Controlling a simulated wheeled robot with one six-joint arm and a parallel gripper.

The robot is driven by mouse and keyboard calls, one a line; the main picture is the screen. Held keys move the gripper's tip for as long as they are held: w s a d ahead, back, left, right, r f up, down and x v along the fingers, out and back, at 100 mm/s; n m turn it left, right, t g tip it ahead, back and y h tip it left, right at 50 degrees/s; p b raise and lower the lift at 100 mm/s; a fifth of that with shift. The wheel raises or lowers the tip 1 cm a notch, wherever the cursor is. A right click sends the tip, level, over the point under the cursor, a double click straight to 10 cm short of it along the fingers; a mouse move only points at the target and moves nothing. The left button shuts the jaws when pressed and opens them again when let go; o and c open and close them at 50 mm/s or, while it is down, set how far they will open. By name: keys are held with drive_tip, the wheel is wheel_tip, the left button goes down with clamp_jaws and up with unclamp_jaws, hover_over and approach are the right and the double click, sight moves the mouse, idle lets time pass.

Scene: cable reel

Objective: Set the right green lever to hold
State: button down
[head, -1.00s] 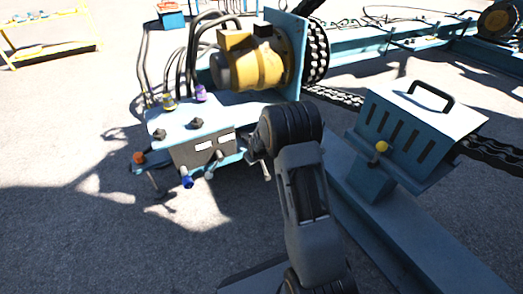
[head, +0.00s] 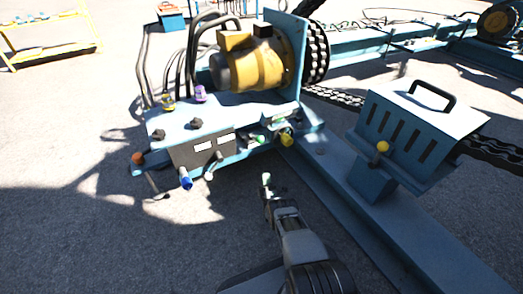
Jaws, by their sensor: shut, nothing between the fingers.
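The blue control box (head: 160,124) stands left of centre, with several levers along its front and right side. Small pale green parts (head: 255,142) show at its right end, left of a yellow knob (head: 287,139); they are too small for me to tell which is the right green lever or how it is set. My gripper (head: 266,181) is shut and empty, below and in front of that end. A pale greenish tip shows at its end, and I cannot tell whether it is part of the gripper. It looks apart from the box.
A blue-handled lever (head: 186,183), a pale-tipped lever (head: 209,175) and an orange knob (head: 138,158) stick out from the box. A yellow motor (head: 258,68) sits behind it. A vented blue housing (head: 410,120) with a yellow-knobbed lever (head: 382,146) stands right. The ground at front left is clear.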

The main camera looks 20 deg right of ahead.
drive_tip(key=shift+s, duration=0.25)
drive_tip(key=b+x, duration=0.2)
drive_tip(key=x, duration=1.2)
drive_tip(key=shift+a+r, duration=0.1)
